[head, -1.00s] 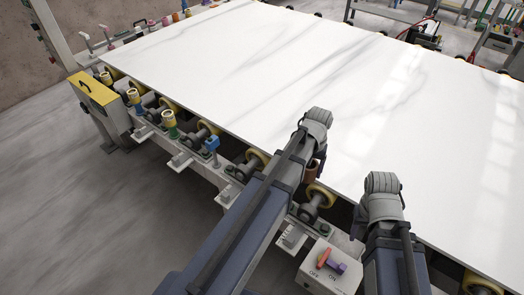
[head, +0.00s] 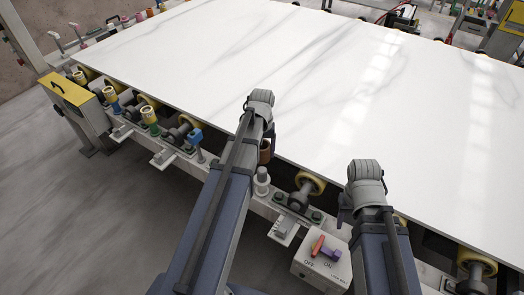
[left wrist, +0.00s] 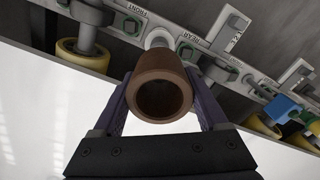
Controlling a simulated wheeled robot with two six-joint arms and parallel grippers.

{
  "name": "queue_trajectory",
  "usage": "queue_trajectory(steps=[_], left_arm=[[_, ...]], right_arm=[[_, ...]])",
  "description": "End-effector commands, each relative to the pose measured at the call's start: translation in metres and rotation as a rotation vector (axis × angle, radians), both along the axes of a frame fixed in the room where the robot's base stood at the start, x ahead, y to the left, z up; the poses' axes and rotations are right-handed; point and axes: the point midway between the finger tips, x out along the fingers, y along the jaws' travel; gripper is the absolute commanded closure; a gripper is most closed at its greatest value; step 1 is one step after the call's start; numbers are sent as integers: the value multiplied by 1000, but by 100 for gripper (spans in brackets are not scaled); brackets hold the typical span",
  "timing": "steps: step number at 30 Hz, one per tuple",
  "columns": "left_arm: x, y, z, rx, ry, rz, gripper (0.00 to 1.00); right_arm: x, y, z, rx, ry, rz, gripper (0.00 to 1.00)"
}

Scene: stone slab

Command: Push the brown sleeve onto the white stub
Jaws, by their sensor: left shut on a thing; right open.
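The brown sleeve (head: 265,152) is a short hollow tube, held at the slab's near edge. My left gripper (head: 267,139) is shut on it. In the left wrist view the sleeve (left wrist: 160,112) sits between the two fingers of my left gripper (left wrist: 164,104), its open end facing the camera. The white stub (head: 262,187) stands upright on the rail, just below the sleeve in the head view. In the left wrist view the stub (left wrist: 158,37) shows partly behind the sleeve. I cannot tell whether they touch. My right gripper (head: 344,212) is open, right of the stub, its fingers mostly hidden.
The white marble slab (head: 330,90) lies on rollers behind the grippers. A switch box (head: 321,268) with a red-and-purple knob is at the front. A blue fitting (head: 195,137) and yellow-capped posts (head: 149,115) stand along the rail to the left. Grey floor lies left.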

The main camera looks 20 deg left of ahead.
Motion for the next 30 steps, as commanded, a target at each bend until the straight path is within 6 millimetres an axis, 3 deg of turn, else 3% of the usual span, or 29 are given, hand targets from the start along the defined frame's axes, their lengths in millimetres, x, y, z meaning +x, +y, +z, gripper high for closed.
queue_trajectory(steps=[8, 22, 30], left_arm=[[0, 0, -12, 0, 0, 0, 85], [0, 0, -53, 0, 0, 0, 85], [0, 0, -59, 0, 0, 0, 85]], right_arm=[[0, 0, -12, 0, 0, 0, 50], [0, 0, -53, 0, 0, 0, 50], [0, 0, -59, 0, 0, 0, 50]])
